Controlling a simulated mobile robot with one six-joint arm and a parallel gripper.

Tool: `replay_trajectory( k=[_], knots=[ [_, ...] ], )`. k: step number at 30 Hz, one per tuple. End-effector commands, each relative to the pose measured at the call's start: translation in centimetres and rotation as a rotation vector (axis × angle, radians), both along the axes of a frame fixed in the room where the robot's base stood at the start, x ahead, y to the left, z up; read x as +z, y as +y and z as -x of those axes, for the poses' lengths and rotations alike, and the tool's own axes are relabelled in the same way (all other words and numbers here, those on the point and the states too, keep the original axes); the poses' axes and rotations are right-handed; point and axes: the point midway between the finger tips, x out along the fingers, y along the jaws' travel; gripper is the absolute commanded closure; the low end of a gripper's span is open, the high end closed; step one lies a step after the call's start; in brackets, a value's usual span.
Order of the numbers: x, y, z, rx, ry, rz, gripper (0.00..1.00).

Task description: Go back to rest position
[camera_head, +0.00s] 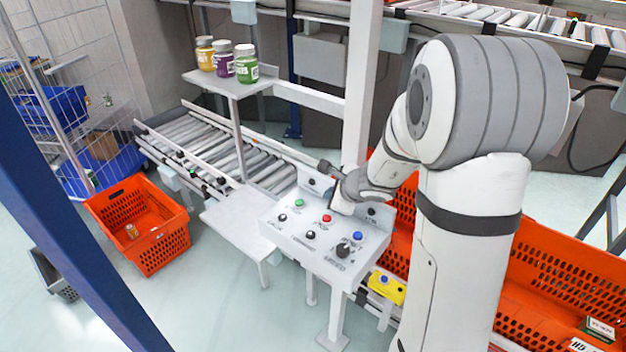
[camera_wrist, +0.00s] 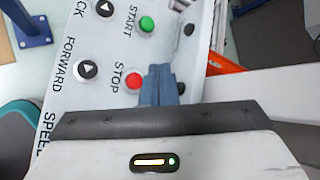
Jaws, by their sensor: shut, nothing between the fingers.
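My gripper (camera_head: 342,200) hangs over the white control panel (camera_head: 285,235), close to its upper right part. In the wrist view its two dark fingers (camera_wrist: 159,72) are closed together with nothing between them. Beside the fingertips in that view lie the red STOP button (camera_wrist: 133,82) and, further up, the green START button (camera_wrist: 147,24). The fingers look apart from the red button, but their height over the panel is hard to judge. My arm stands bent, reaching left to the panel.
A blue button (camera_head: 358,236) and a black knob (camera_head: 343,250) are on the panel. Orange totes stand at left (camera_head: 150,235) and right (camera_head: 545,265). A roller conveyor (camera_head: 215,150) runs behind. A shelf (camera_head: 228,84) holds three jars (camera_head: 223,58). A white post (camera_head: 362,80) rises near the gripper.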

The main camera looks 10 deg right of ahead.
Motion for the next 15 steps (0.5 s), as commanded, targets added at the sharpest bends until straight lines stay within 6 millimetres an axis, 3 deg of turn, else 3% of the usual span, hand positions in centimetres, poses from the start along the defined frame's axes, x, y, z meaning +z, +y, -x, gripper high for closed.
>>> replay_trajectory(
  k=[4,8,11,15],
  knots=[
    [0.4,0.3,0.2,0.023,-0.008,0.009,1.00],
    [2.5,2.0,1.7,0.167,-0.055,0.076,1.00],
    [4.8,4.1,4.2,0.367,-0.107,0.172,1.00],
    [7.4,6.5,9.3,0.687,-0.167,0.347,1.00]
  ],
)
